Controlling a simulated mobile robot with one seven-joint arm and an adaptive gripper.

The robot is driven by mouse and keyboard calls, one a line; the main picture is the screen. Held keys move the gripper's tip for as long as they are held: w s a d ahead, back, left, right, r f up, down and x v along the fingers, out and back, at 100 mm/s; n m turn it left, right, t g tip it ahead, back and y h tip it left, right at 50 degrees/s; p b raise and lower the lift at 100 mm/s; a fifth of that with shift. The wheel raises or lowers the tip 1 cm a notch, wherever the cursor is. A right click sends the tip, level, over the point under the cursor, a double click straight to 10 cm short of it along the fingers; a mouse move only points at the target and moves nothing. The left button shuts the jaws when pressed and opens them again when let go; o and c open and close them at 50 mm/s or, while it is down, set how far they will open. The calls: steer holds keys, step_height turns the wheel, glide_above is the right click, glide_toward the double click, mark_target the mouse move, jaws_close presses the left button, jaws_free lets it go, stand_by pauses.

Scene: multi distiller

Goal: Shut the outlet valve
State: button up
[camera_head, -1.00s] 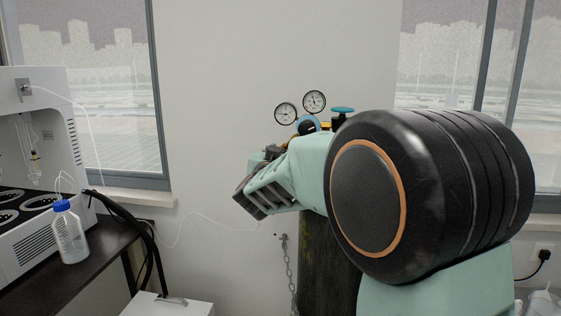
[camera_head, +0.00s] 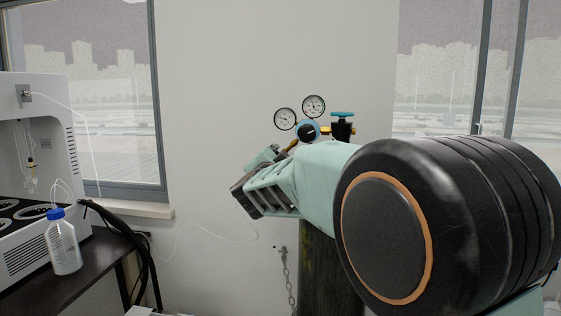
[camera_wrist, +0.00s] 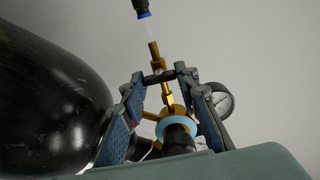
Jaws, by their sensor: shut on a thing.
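The outlet valve (camera_wrist: 158,77) shows in the wrist view as a dark cross handle on a thin brass stem, between my fingertips. My gripper (camera_wrist: 160,75) is shut on this handle, one finger on each side. The brass stem points up to a blue and black tube fitting (camera_wrist: 143,12). In the head view my gripper (camera_head: 262,185) is left of the gas regulator, and my own arm hides part of the brass outlet. The handle's contact cannot be made out there.
The regulator has a blue ring knob (camera_head: 308,131) and two gauges (camera_head: 285,119). A cylinder valve with a teal knob (camera_head: 343,114) stands to the right. The dark cylinder (camera_head: 325,270) is below. A bottle (camera_head: 63,245) stands on the left bench.

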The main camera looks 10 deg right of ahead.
stand_by(0.4)
steer(key=o, duration=1.1)
steer(key=shift+o, duration=0.2)
steer(key=v, duration=0.7)
steer(key=shift+s, duration=0.25)
steer(key=shift+a, duration=0.1)
